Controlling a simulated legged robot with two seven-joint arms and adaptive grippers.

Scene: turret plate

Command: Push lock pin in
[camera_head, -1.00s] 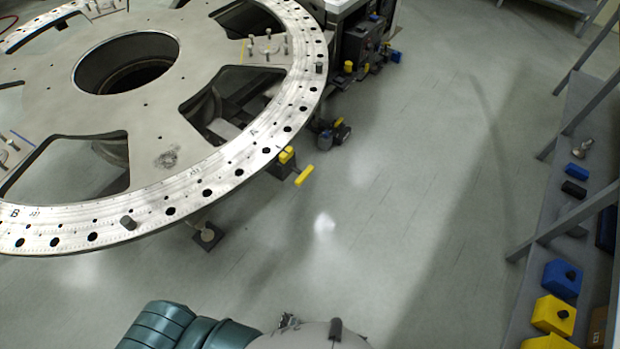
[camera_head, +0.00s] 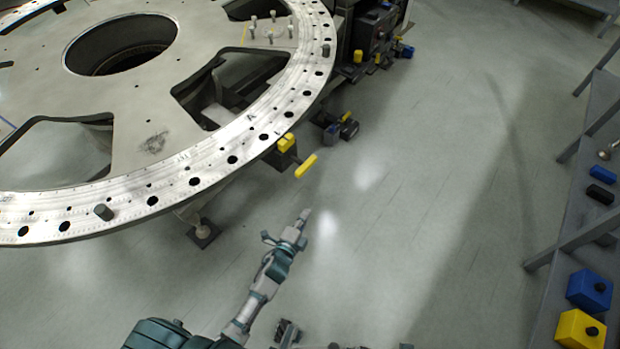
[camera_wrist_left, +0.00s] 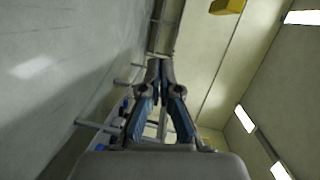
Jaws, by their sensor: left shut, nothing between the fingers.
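A lock mechanism (camera_head: 286,151) with a yellow block on top sits at the near right rim of the turret plate (camera_head: 215,166). Its yellow handle bar (camera_head: 305,166) sticks out to the right over the floor. I cannot tell how far in the pin sits. My left gripper (camera_head: 304,214) is shut and empty, below the yellow handle in the picture and apart from it. Its fingertips also meet in the left wrist view (camera_wrist_left: 160,65). A yellow piece (camera_wrist_left: 228,5) shows at that view's top edge; I cannot tell which part it is.
Grey shelving (camera_head: 560,245) on the right holds a blue block (camera_head: 588,290) and a yellow block (camera_head: 580,330). A dark device (camera_head: 335,130) stands beyond the lock mechanism. The floor (camera_head: 410,200) between plate and shelving is clear.

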